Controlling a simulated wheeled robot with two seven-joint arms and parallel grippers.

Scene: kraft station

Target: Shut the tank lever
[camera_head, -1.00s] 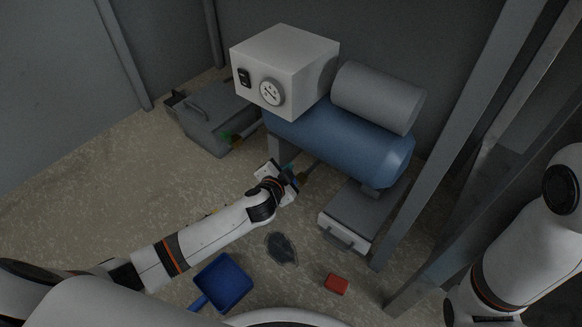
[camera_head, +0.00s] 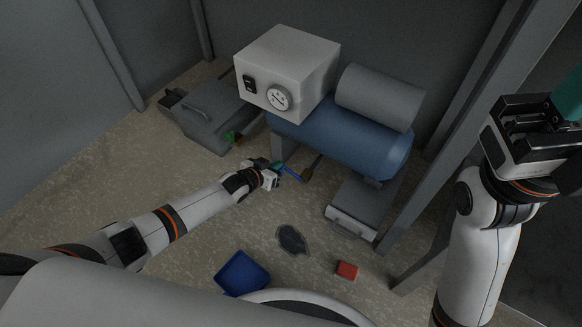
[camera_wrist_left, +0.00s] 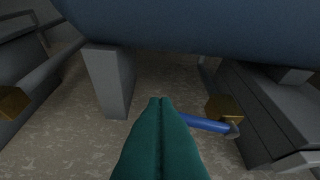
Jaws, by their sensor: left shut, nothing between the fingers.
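The blue tank (camera_head: 340,142) lies under a white box. Below it is a brass valve (camera_head: 308,173) with a blue lever (camera_head: 291,173). In the left wrist view the lever (camera_wrist_left: 205,123) sticks out leftward from the brass valve (camera_wrist_left: 225,108). My left gripper (camera_head: 275,173) is beside the lever's free end, left of the valve. Its teal fingers (camera_wrist_left: 160,104) are shut together with nothing between them. Whether they touch the lever is unclear. My right gripper (camera_head: 560,105) is raised at the right edge, partly cut off, and its opening is unclear.
A tank leg (camera_wrist_left: 112,82) stands left of the fingers in the wrist view. A grey toolbox (camera_head: 208,112) lies left and a grey drawer box (camera_head: 352,208) right. A blue dustpan (camera_head: 242,272), dark patch (camera_head: 292,239) and red block (camera_head: 347,270) lie on the floor. A post stands right.

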